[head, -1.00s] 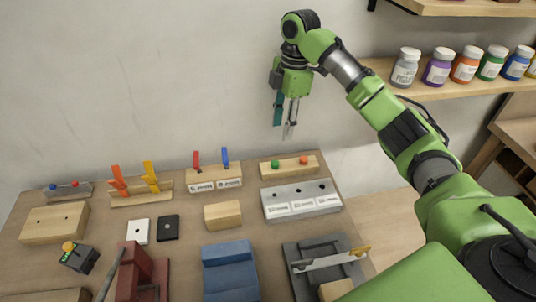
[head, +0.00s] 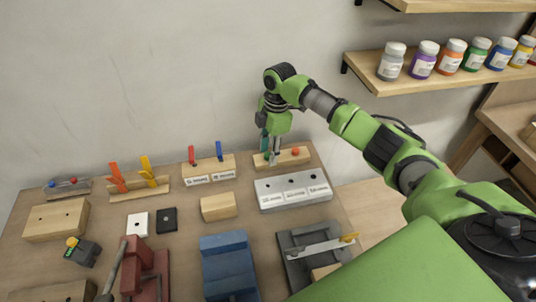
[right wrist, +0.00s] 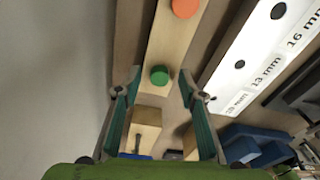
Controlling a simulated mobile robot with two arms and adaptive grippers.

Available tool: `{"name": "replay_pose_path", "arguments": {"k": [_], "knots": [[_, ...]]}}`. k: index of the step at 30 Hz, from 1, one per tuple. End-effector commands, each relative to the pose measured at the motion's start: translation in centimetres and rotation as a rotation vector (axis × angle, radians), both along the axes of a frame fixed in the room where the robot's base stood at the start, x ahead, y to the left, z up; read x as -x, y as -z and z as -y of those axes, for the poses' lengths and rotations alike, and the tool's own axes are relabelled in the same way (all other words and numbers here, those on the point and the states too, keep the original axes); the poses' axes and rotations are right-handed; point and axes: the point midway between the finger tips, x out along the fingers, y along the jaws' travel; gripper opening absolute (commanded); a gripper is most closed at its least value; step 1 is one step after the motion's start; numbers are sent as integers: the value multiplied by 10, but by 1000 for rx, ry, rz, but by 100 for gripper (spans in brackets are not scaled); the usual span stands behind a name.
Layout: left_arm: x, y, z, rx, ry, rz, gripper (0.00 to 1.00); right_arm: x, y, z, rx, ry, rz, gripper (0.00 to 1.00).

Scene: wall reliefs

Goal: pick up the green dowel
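The green dowel (right wrist: 160,75) shows its round end in the right wrist view. It stands in a hole of a light wooden block (right wrist: 165,45), beside an orange-red dowel (right wrist: 185,8). My right gripper (right wrist: 160,82) is open. Its two fingertips lie on either side of the green dowel in that view, with gaps between. In the head view my right gripper (head: 271,157) points down at the left part of the wooden block (head: 286,161) and hides the green dowel. The orange-red dowel (head: 296,152) shows just right of it. My left gripper is not in view.
A white block with holes and size labels (head: 293,190) stands just in front of the dowel block. Another block with a red and a blue peg (head: 208,171) stands to the left. The wall rises close behind. A shelf with paint jars (head: 430,75) hangs at the right.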

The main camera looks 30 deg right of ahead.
Motion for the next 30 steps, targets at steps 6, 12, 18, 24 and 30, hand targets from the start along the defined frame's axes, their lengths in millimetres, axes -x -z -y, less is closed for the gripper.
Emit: {"name": "replay_pose_path", "arguments": {"k": [6,12,18,24,30], "knots": [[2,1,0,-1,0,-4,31,0,1,0,0,0,1,34],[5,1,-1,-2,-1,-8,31,0,0,0,0,1,1,3],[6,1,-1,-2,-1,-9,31,0,0,0,0,1,1,2],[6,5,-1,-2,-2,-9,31,-1,-4,0,-1,1,3,2],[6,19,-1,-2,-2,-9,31,-2,-27,0,-2,1,6,2]]}}
